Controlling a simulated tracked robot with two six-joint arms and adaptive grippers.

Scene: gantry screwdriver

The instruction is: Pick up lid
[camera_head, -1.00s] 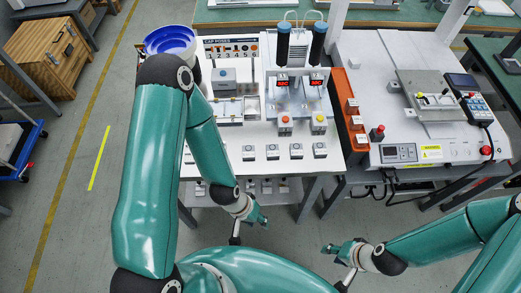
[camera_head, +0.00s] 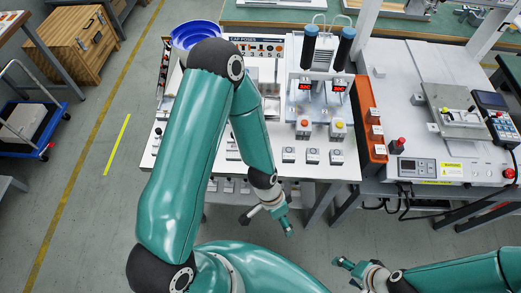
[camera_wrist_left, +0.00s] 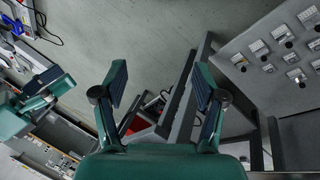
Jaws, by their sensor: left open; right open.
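I cannot pick out a lid for certain in either view. The white workbench (camera_head: 345,168) holds a twin screwdriver station (camera_head: 318,92) and several small parts near its front edge. My left arm crosses in front of the bench's left part and hides things there. My left gripper (camera_head: 281,220) is in front of the bench's front edge, apart from anything on top. In the left wrist view its two fingers (camera_wrist_left: 160,75) are spread and empty, with floor and bench legs behind. My right gripper (camera_head: 345,265) is low in front of the benches, open, with nothing seen in it.
A blue bowl (camera_head: 196,34) stands at the bench's back left, partly behind my arm. A blue cart (camera_head: 30,125) and wooden cabinet (camera_head: 75,45) stand left. Floor there is clear.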

